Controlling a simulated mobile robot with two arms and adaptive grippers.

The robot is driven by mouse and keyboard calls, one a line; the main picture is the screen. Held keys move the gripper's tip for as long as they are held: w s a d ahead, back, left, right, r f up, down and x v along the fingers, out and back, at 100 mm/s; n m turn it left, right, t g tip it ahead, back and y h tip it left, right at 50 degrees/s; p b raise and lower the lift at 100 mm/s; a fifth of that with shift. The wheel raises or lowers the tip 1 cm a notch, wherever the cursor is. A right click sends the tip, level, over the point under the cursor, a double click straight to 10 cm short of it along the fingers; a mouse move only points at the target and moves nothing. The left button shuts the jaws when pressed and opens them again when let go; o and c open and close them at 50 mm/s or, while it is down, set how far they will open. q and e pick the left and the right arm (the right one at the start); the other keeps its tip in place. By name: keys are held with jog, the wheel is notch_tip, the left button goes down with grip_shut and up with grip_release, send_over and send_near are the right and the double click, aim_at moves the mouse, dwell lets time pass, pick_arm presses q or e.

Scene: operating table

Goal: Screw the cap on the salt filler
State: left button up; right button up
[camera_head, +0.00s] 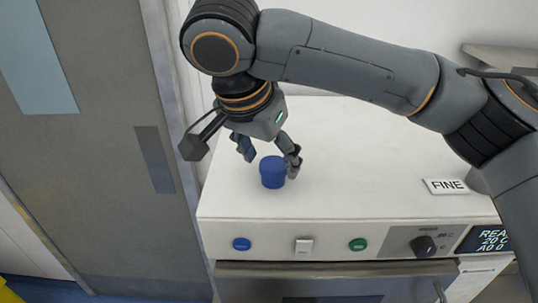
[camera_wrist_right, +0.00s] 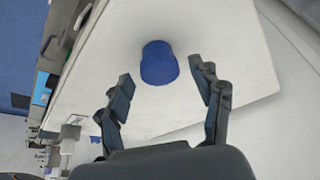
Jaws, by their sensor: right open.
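A blue cap (camera_head: 273,172) stands on the white top of the appliance, near its front left part. It also shows in the right wrist view (camera_wrist_right: 159,63), beyond and between the fingertips. My right gripper (camera_head: 269,154) reaches down from above, just behind the cap, with its fingers spread. In the right wrist view the open fingers (camera_wrist_right: 163,82) have nothing between them, and the cap lies a little ahead of the tips. I cannot make out a salt filler opening in either view. My left gripper is not in view.
The white top (camera_head: 345,190) has free room right of the cap. A "FINE" sign (camera_head: 446,186) stands at its right. A grey door (camera_head: 110,200) is at left.

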jog(key=n+y, duration=0.1)
jog(key=n, duration=0.3)
jog(key=d+n+y, duration=0.1)
jog(key=n, duration=0.1)
jog(key=shift+s+n+t+y, duration=0.1)
jog(key=shift+n+t+y, duration=0.2)
jog(key=shift+n+t, duration=0.1)
jog(key=shift+a, duration=0.1)
jog(key=n, duration=0.1)
jog(key=n+y, duration=0.1)
jog(key=n, duration=0.2)
jog(key=shift+d+n+g+y, duration=0.3)
jog(key=shift+d+n+g, duration=0.05)
jog(key=shift+n+g, duration=0.05)
jog(key=shift+n+y, duration=0.4)
jog(key=shift+n, duration=0.7)
jog(key=c, duration=1.3)
jog(key=shift+a+m+h, duration=0.15)
jog(key=shift+m+h, duration=0.45)
jog(key=shift+m, duration=1.2)
